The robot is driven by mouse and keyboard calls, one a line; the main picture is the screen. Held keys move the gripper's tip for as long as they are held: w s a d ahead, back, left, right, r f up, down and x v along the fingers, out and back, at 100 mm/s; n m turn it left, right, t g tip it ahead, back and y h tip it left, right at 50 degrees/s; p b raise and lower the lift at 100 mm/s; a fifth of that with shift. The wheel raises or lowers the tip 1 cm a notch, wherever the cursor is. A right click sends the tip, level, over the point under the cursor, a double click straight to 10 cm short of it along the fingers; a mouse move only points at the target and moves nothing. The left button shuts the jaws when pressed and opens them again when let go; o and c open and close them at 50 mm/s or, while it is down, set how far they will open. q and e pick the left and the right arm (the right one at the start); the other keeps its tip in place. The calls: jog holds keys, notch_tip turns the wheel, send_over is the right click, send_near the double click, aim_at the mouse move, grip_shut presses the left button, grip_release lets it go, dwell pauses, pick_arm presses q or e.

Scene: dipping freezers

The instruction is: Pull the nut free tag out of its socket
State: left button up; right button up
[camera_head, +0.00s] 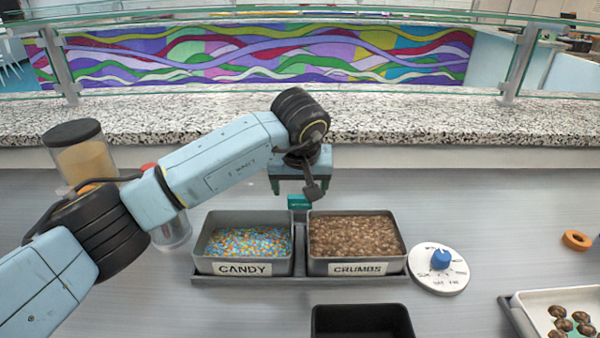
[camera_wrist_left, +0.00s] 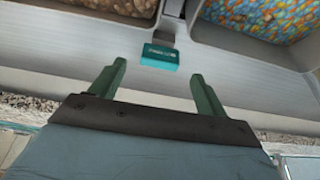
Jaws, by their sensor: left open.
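The nut free tag is a small teal block (camera_head: 299,202) behind the gap between the candy and crumbs bins. It also shows in the left wrist view (camera_wrist_left: 159,57), with pale lettering, at the end of a dark grey strip (camera_wrist_left: 166,28) that looks like its socket. My left gripper (camera_head: 297,192) is above and behind the tag, pointing down. In the left wrist view its two green fingers (camera_wrist_left: 158,80) are spread wide, with the tag ahead of and between them, not touched. Whether the tag is fully seated cannot be told. My right gripper is not in view.
The candy bin (camera_head: 243,267) and crumbs bin (camera_head: 357,267) stand on a dark tray (camera_head: 300,281). A white dial with a blue knob (camera_head: 440,260) is to the right. A black bin (camera_head: 362,309) is in front. A lidded jar (camera_head: 84,157) stands at left.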

aim_at(300, 196)
pick_arm(q)
jog(key=x, duration=0.4)
jog(key=shift+f, duration=0.15)
jog(key=shift+w+f, duration=0.3)
jog(key=shift+f, duration=0.2)
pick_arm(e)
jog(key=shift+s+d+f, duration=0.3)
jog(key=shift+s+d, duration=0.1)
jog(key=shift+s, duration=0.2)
pick_arm(q)
jog(key=shift+c, duration=0.3)
jog(key=c, duration=1)
jog(key=o, duration=0.3)
grip_shut()
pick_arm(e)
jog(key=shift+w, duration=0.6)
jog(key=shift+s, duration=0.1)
